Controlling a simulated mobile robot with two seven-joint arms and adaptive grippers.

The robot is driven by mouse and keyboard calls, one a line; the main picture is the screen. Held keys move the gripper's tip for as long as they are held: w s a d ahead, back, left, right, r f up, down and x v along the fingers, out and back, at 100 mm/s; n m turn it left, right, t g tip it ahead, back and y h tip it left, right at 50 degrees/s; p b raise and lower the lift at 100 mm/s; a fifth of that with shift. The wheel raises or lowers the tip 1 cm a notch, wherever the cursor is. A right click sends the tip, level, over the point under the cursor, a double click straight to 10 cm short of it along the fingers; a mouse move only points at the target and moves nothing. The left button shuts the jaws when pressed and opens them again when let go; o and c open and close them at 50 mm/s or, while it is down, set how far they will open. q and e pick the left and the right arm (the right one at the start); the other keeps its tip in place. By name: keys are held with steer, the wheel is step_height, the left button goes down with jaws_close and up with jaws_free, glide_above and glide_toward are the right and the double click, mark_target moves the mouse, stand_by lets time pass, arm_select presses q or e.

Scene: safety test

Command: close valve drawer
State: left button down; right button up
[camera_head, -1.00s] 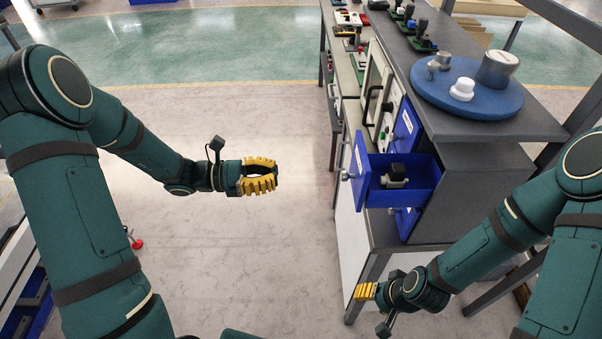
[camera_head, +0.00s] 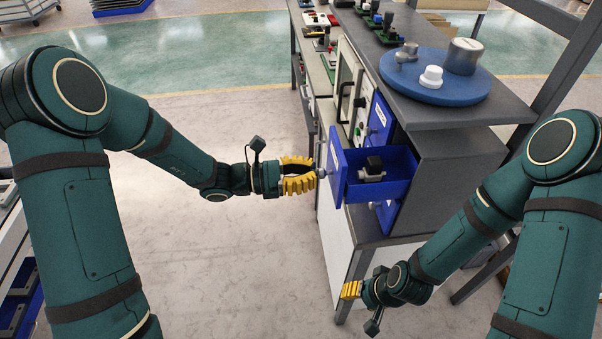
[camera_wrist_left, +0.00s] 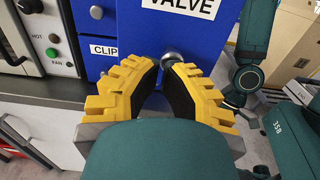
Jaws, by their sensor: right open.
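The blue valve drawer (camera_head: 398,188) stands pulled out of its cabinet in the head view, with a dark and grey part (camera_head: 372,170) inside. Its front, labelled "VALVE" (camera_wrist_left: 215,30), fills the upper middle of the left wrist view. A round metal knob (camera_wrist_left: 171,59) is on that front. My left gripper (camera_head: 316,173) is at the drawer front, its yellow fingers apart. In the left wrist view the knob shows between and just beyond its fingertips (camera_wrist_left: 168,66); contact is unclear. My right gripper (camera_head: 345,290) is open and empty, low in front of the cabinet.
A blue drawer labelled "CLIP" (camera_wrist_left: 102,49) is beside the valve drawer. A blue round tray (camera_head: 440,92) with metal parts and a white knob stands on the grey cabinet top (camera_head: 420,112). The floor (camera_head: 240,260) left of the cabinet is clear.

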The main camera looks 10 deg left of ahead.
mark_target(365, 167)
arm_select(q)
steer(key=b+x, duration=0.1)
steer(key=x, duration=1.2)
steer(key=shift+w+d, duration=0.1)
steer(key=shift+d, duration=0.4)
arm_select(e)
steer(key=shift+w+a+f, duration=0.1)
steer(key=shift+f, duration=0.55)
arm_select(q)
steer(key=shift+w+r, duration=0.1)
steer(key=shift+a, duration=0.35)
steer(key=v, duration=0.5)
steer(key=shift+s+a+p, duration=0.2)
steer(key=shift+s+p, duration=0.05)
steer(key=shift+p, duration=0.15)
steer(key=p+v, duration=0.1)
steer(key=v, duration=0.7)
arm_select(e)
steer(key=shift+s+a+r, duration=0.35)
steer(key=shift+s+r, duration=0.15)
steer(key=shift+r, duration=0.05)
steer(key=shift+s+a+r, duration=0.3)
steer(key=shift+s+r, duration=0.15)
steer(key=shift+r, duration=0.05)
